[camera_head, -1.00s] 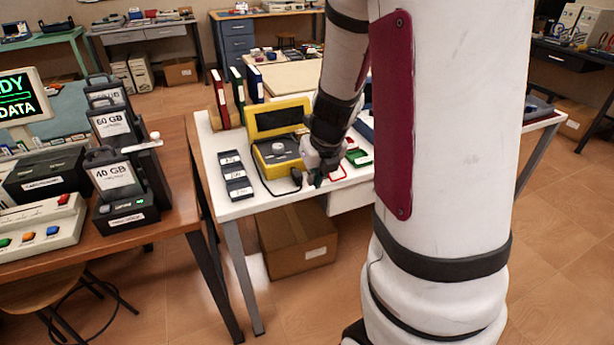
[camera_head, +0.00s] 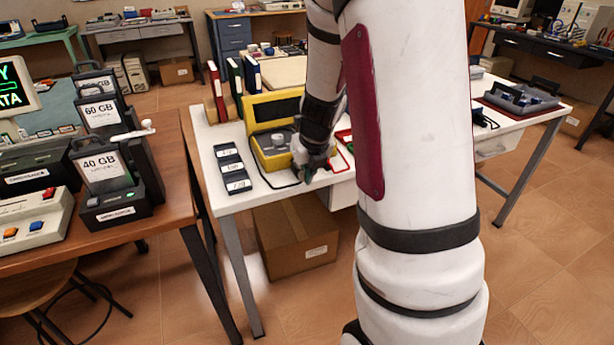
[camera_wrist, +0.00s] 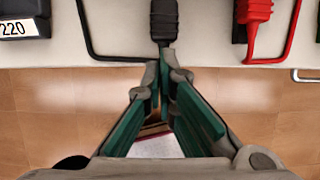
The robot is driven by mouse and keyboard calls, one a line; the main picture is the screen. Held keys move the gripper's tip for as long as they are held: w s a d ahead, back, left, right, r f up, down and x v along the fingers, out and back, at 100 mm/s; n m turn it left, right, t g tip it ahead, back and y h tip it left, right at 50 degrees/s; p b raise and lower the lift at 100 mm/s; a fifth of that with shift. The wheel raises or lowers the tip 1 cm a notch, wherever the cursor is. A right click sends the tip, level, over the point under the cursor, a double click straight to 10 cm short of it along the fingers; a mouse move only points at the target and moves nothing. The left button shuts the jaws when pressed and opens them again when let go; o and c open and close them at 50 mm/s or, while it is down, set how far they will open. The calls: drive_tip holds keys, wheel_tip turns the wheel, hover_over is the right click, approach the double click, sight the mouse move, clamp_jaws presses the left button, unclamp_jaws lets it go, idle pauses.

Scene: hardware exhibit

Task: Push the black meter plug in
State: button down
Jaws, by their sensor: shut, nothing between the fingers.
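The yellow meter (camera_head: 258,156) stands with its lid raised on the white table. In the wrist view the black plug (camera_wrist: 163,20) lies at the top centre, its narrow tail end pointing at my gripper (camera_wrist: 166,72). My gripper is shut and empty, its fingertips right at that tail end; I cannot tell if they touch. In the head view my gripper (camera_head: 306,174) is low at the meter's front right and hides the black plug. A black lead (camera_head: 272,187) loops out to its left. The plug's front end and its socket are out of sight.
A red plug (camera_wrist: 256,12) with a red lead lies to the right of the black one. Several dark labelled blocks (camera_head: 232,168) stand left of the meter. Binders (camera_head: 234,82) stand behind. The table's front edge runs just under my gripper.

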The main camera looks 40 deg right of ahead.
drive_tip(key=shift+w+d+p, duration=0.2)
drive_tip(key=shift+w+p, duration=0.2)
drive_tip(key=shift+w, duration=0.3)
drive_tip(key=shift+w+d+p, duration=0.15)
drive_tip(key=shift+w+p, duration=0.25)
drive_tip(key=shift+w, duration=0.25)
